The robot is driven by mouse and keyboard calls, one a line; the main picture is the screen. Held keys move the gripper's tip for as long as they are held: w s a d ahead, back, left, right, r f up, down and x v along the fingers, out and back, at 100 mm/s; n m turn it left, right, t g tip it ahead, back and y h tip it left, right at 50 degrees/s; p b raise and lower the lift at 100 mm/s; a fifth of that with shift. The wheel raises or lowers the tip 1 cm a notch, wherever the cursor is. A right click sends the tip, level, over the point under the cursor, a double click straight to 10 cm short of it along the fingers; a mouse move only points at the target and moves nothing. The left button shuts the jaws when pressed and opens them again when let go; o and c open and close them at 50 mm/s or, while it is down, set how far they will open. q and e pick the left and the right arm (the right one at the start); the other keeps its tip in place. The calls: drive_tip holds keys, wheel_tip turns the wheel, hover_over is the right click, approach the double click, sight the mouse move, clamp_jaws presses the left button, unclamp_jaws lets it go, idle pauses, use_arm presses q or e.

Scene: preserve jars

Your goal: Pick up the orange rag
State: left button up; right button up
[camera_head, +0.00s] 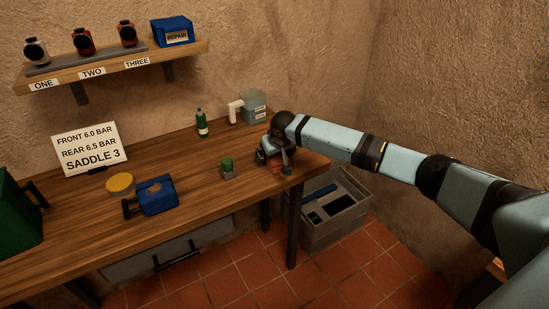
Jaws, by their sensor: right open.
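My right arm reaches in from the right, and its gripper (274,164) is over the right end of the wooden workbench, pointing down. Its fingers are apart. A small patch of orange-red cloth, which looks like the orange rag (277,168), shows between and below the fingers on the bench top. Most of the rag is hidden by the gripper, and I cannot tell whether the fingers touch it. My left gripper is not in view.
A grey crate (345,222) is on the floor beyond the bench's right end.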

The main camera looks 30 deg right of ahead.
drive_tip(key=shift+f, duration=0.1)
drive_tip(key=shift+c, duration=0.5)
drive_tip(key=c, duration=0.9)
wheel_tip(320, 180, up, 20)
drive_tip(key=shift+r+p, duration=0.15)
drive_tip(key=shift+p, duration=0.4)
